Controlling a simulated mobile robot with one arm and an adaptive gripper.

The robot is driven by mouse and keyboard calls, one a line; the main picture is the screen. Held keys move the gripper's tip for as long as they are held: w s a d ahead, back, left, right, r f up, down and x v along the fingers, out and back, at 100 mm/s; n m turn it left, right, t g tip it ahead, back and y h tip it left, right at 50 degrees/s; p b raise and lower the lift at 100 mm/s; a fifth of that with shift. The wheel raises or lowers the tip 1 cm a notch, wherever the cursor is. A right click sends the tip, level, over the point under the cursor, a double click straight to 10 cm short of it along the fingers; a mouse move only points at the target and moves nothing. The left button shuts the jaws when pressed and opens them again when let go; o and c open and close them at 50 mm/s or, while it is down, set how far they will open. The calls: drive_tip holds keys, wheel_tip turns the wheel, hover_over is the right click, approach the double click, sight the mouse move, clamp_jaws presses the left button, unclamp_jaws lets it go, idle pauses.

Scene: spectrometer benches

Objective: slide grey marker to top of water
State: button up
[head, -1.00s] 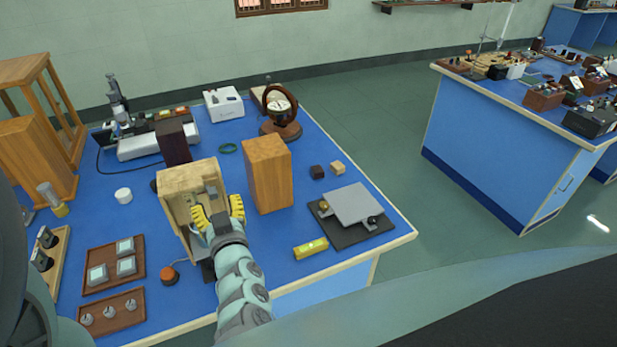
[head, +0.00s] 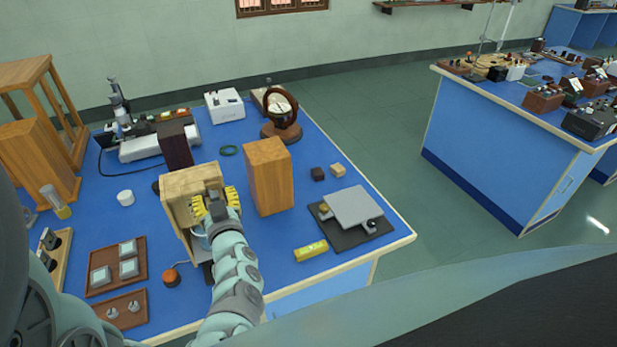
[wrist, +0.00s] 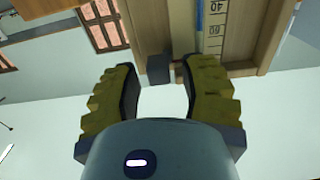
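A wooden box-like apparatus (head: 175,205) stands near the front of the blue bench. In the wrist view it shows a white scale (wrist: 214,30) with upside-down numbers and, beside it, a narrow blue strip (wrist: 199,14) that looks like the water column. The grey marker (wrist: 158,69) is a small dark grey block in front of the wooden frame, between my two yellow fingertips. My gripper (wrist: 158,82) is open around it, with a gap on both sides. In the head view my gripper (head: 215,200) is at the apparatus and covers the marker and much of the scale.
A tall wooden block (head: 268,178) stands close to the right of my gripper. An orange-red knob (head: 171,278) and brown trays (head: 118,284) lie at front left. A yellow level (head: 311,251) and a grey plate on a black base (head: 353,208) are to the right.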

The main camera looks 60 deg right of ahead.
clamp_jaws()
wheel_tip(320, 180, down, 3)
drive_tip(key=shift+r+b, duration=0.2)
drive_tip(key=shift+b, duration=1.05)
drive_tip(key=shift+o, duration=1)
unclamp_jaws()
